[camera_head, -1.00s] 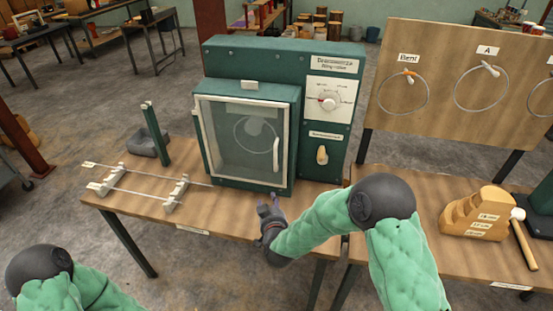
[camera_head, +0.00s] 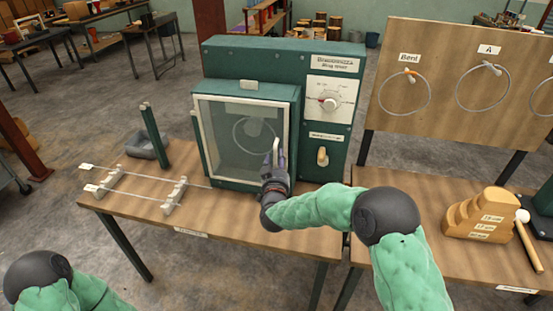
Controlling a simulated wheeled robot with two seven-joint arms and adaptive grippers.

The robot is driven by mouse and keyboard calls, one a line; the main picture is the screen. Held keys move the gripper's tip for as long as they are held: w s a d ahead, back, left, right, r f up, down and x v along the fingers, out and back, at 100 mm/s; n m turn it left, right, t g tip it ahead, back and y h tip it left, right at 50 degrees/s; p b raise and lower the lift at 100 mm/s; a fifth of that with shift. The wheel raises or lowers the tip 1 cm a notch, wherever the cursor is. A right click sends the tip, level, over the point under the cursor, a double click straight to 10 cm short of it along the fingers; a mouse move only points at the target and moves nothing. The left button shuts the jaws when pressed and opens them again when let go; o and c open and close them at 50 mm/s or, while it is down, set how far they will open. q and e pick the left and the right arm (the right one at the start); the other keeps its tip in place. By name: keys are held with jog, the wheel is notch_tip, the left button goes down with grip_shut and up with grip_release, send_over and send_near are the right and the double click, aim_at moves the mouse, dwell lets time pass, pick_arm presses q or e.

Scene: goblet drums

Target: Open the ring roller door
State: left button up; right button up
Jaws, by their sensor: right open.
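The ring roller (camera_head: 225,53) is a dark green machine on the wooden bench. Its door (camera_head: 222,123) has a pale frame and a clear window, and it is shut. A ring shows behind the window. The white upright door handle (camera_head: 281,150) is on the door's right side. My right gripper (camera_head: 275,162) is open at the handle, its fingers pointing up at the handle's lower part. I cannot tell whether the fingers touch it. My left arm shows at the bottom left, but its gripper is out of view.
A dial (camera_head: 329,101) and a yellowish switch (camera_head: 322,156) sit right of the door. Metal rods on white supports (camera_head: 174,195) lie left on the bench (camera_head: 230,232). A ring board (camera_head: 390,135), stepped wooden block (camera_head: 480,213) and mallet (camera_head: 528,240) are at the right.

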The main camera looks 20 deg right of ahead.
jog(key=shift+x, duration=1.3)
grip_shut()
jog(key=shift+a, duration=0.1)
